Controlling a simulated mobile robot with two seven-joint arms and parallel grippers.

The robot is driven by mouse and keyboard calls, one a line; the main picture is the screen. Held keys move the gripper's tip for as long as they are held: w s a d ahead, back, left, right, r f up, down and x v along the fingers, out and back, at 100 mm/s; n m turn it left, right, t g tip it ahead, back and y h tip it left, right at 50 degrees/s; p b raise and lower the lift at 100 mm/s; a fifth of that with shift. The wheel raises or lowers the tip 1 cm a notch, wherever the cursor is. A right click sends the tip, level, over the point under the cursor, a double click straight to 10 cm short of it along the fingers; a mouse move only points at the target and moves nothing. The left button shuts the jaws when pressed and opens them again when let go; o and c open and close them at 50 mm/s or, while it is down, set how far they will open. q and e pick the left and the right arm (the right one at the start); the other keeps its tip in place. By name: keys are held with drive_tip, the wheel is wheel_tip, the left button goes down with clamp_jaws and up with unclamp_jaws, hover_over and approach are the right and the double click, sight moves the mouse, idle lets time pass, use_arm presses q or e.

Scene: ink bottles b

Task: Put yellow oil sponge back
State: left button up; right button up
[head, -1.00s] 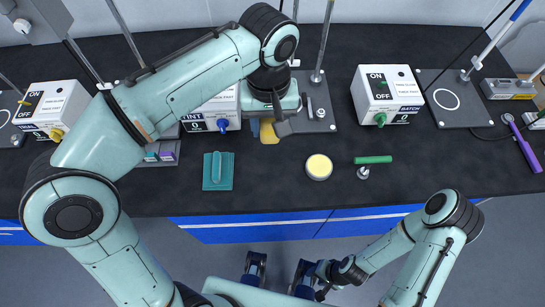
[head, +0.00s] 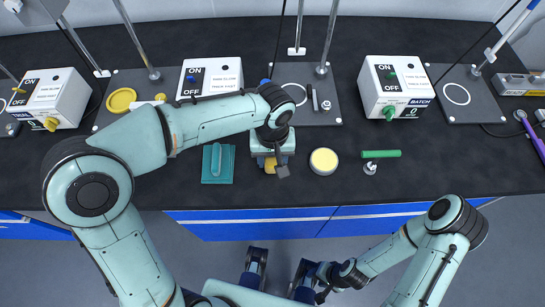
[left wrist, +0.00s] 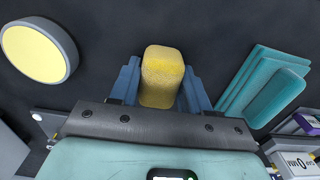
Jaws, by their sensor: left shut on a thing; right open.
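My left gripper (head: 268,166) is shut on the yellow sponge (left wrist: 162,75), held between its blue fingers in the left wrist view. In the head view the sponge shows only partly under the gripper, over the black bench between a teal block and a round tin. The tin (head: 323,161), pale yellow inside, is to its right and also shows in the left wrist view (left wrist: 38,50). The teal block (head: 218,163) is to its left, and shows right of the sponge in the left wrist view (left wrist: 265,85). My right gripper (head: 305,278) is low in front of the bench, open and partly hidden.
A green rod (head: 381,154) and a small metal piece (head: 370,168) lie right of the tin. White ON/OFF boxes (head: 397,88) and stands with upright rods line the back. A round yellow dish (head: 121,100) is at back left. The bench's blue front edge (head: 250,222) is near.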

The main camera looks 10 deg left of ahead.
use_arm(q)
drive_tip(key=shift+f, duration=0.15)
drive_tip(key=o, duration=0.9)
drive_tip(key=shift+o, duration=0.2)
wheel_tip(320, 180, up, 12)
drive_tip(key=p, duration=0.2)
